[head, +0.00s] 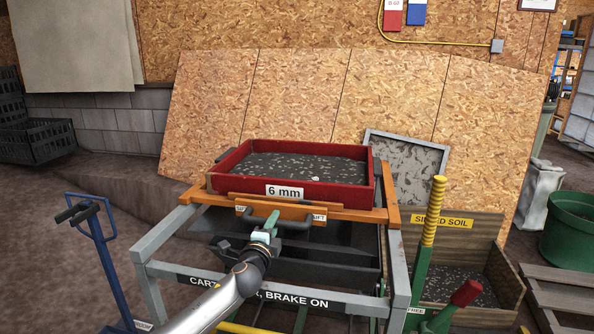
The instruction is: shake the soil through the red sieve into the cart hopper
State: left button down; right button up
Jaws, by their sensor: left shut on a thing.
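The red sieve (291,194), marked 6 mm, sits on an orange frame (391,205) on top of the grey cart stand (397,262). Dark soil with pale bits (300,167) covers the sieve's bottom. My left gripper (268,229) reaches in from below and is shut on the black handle (290,224) at the front of the orange frame. The dark cart hopper (335,262) is under the sieve, and its inside is mostly hidden. My right gripper is not in view.
A lever with a yellow grip (434,210) and one with a red grip (466,293) stand at the right of the stand. A wooden sifted soil bin (503,272) is behind them. A blue hand truck (96,240) stands at left. A mesh screen (408,166) leans behind.

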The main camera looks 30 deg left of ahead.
pick_arm(q)
jog(key=p+v, duration=0.2)
jog(key=v, duration=0.6)
jog(key=shift+w+a, duration=0.15)
jog(key=b+x, duration=0.3)
jog(key=x, duration=0.6)
jog(key=shift+w, duration=0.35)
